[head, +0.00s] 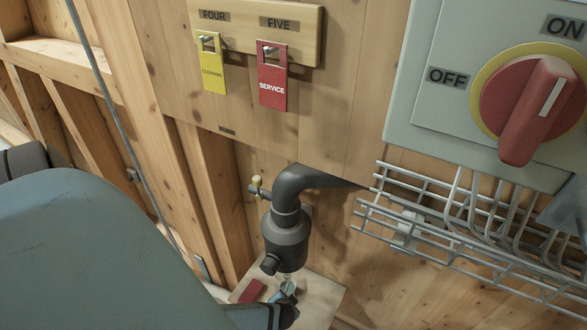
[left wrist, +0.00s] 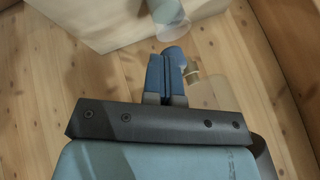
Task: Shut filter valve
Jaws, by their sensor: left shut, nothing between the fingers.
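A dark grey filter body (head: 286,238) hangs from a bent pipe by the wooden wall in the head view. A small side tap with a yellowish knob (head: 257,183) sits on its upper left. A clear part below the filter shows in the left wrist view (left wrist: 170,12). My left gripper (left wrist: 167,78) has its blue fingers shut and empty, just below this clear part. A rounded blue piece with a pale stub (left wrist: 191,69) is close to the fingertips; I cannot tell if they touch. In the head view my arm partly hides the gripper. My right gripper is not visible.
A wooden ledge (head: 318,292) with a red block (head: 251,291) lies below the filter. Yellow (head: 211,66) and red (head: 272,77) tags hang above.

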